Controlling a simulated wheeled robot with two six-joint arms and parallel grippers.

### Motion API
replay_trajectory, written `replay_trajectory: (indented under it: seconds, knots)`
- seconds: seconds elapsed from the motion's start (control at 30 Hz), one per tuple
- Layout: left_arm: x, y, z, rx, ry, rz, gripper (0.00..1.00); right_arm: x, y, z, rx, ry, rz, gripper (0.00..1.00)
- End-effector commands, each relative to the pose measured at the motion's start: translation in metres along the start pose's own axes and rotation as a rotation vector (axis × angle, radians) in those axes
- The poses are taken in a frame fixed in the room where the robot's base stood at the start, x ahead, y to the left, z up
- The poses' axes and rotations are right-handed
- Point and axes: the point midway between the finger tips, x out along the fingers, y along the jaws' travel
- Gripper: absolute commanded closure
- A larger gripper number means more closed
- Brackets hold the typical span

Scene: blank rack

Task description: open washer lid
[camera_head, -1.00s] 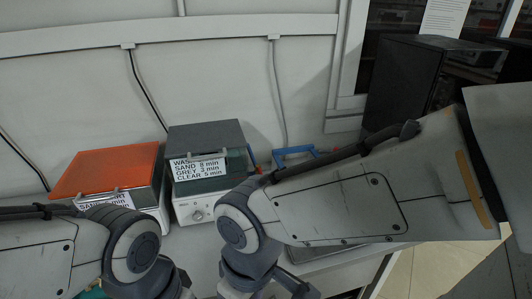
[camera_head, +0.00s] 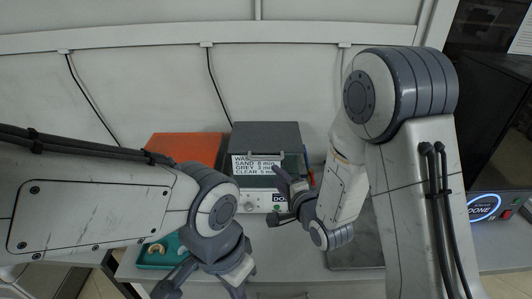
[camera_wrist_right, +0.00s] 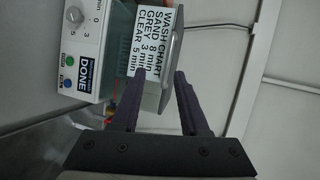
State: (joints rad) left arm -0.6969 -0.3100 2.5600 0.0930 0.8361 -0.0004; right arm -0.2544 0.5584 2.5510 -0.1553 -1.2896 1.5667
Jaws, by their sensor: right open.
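The washer is a white box with a dial and a "DONE" panel (camera_head: 262,202). Its grey lid (camera_head: 265,133) is down, with a white wash chart and a metal handle on its front. The lid handle (camera_wrist_right: 174,48) shows close up in the right wrist view, beside the wash chart (camera_wrist_right: 158,38). My right gripper (camera_head: 277,195) is open in front of the washer. In the right wrist view its fingertips (camera_wrist_right: 158,74) lie to either side of the handle's line; contact cannot be told. My left gripper (camera_head: 202,287) is low at the front, its tips cut off.
An orange-lidded box (camera_head: 187,148) stands left of the washer. A teal tray (camera_head: 158,253) with small pieces lies at front left. A wall is behind.

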Motion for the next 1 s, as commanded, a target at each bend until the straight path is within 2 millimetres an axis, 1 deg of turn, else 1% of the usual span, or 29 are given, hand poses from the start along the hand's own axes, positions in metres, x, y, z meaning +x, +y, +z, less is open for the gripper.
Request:
replay_trajectory:
  seconds: [0.03,0.17,0.27,0.6,0.7,0.8,1.0]
  knots:
    - [-0.003,0.0,0.0,0.0,0.0,0.0,1.0,-0.001,-0.003,-0.004,0.037,0.005,-0.025,0.55]
    - [-0.006,0.0,0.0,0.0,0.0,0.0,1.0,0.002,-0.009,-0.007,0.086,0.006,-0.065,0.55]
    - [-0.01,0.001,-0.001,0.0,0.0,0.0,1.0,0.013,-0.011,-0.007,0.09,0.005,-0.07,0.55]
    - [-0.032,0.002,-0.002,-0.001,0.0,0.0,1.0,0.074,-0.016,-0.008,0.088,0.005,-0.07,0.55]
    - [-0.035,0.003,-0.002,-0.001,0.0,0.0,1.0,0.088,-0.016,-0.008,0.088,0.006,-0.068,0.55]
    - [-0.038,0.003,-0.002,-0.001,0.0,0.0,1.0,0.097,-0.016,-0.008,0.088,0.006,-0.069,0.55]
    - [-0.038,0.003,-0.002,-0.001,0.0,0.0,1.0,0.104,-0.015,-0.008,0.088,0.006,-0.069,0.55]
